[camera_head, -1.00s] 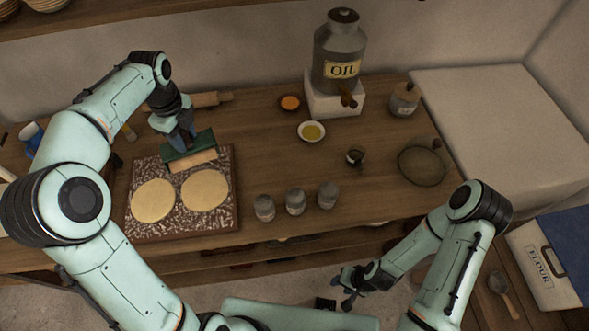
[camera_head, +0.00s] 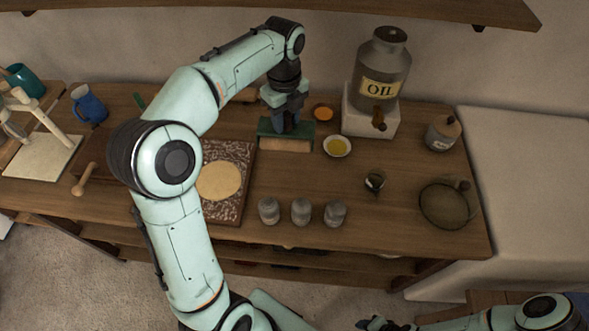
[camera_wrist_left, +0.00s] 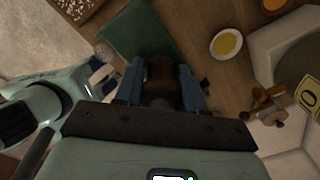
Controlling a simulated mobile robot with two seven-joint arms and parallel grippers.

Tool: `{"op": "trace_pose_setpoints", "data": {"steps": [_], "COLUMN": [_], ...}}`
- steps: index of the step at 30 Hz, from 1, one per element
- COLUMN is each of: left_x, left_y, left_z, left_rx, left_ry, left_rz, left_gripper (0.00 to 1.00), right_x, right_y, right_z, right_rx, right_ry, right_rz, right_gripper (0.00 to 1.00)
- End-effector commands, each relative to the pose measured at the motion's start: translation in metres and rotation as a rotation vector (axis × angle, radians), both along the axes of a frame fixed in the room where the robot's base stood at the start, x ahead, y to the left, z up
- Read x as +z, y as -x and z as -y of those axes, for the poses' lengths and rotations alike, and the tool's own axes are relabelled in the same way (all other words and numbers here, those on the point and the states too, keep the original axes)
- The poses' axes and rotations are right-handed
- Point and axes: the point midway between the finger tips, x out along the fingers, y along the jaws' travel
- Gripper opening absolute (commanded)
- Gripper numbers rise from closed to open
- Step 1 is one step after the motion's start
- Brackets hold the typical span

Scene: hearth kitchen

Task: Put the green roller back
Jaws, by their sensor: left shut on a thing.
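The green roller (camera_head: 290,144) has a green top and a pale wooden lower part. It is in my left gripper (camera_head: 284,124), right of the speckled board and left of the dish of yellow oil. I cannot tell if it touches the table. In the left wrist view, the roller's green body (camera_wrist_left: 140,40) shows beyond the fingers, which are shut on its brown handle (camera_wrist_left: 160,80). My right gripper (camera_head: 376,324) shows only partly at the bottom edge of the head view, away from the table; its jaws are unclear.
The speckled board (camera_head: 232,207) bears a flat dough round (camera_head: 219,181); my left arm hides its left part. The oil dish (camera_head: 337,146), orange bowl (camera_head: 323,114) and oil can (camera_head: 381,70) on its stand are close on the right. Several grey shakers (camera_head: 301,212) line the front.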

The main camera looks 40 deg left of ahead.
Motion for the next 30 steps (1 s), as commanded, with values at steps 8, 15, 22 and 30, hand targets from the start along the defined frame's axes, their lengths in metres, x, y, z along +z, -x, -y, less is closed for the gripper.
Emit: {"op": "trace_pose_setpoints", "data": {"steps": [8, 15, 22, 30], "left_x": [-0.080, -0.120, -0.142, -0.181], "left_y": [0.003, 0.001, 0.001, 0.001], "left_z": [0.000, 0.000, 0.000, 0.000], "left_rx": [0.000, 0.000, 0.001, 0.000], "left_ry": [0.000, 0.000, 0.000, 0.000], "left_rz": [-0.009, -0.004, -0.005, -0.003], "left_gripper": [0.00, 0.00, 0.00, 0.00], "right_x": [-0.021, -0.027, -0.030, -0.035], "right_y": [0.019, 0.024, 0.026, 0.029], "right_z": [0.000, 0.000, 0.000, 0.000], "right_rx": [0.000, 0.000, 0.000, 0.000], "right_ry": [0.000, 0.000, 0.000, 0.000], "right_rz": [-0.022, -0.027, -0.029, -0.033], "right_gripper": [0.43, 0.43, 0.43, 0.43]}}
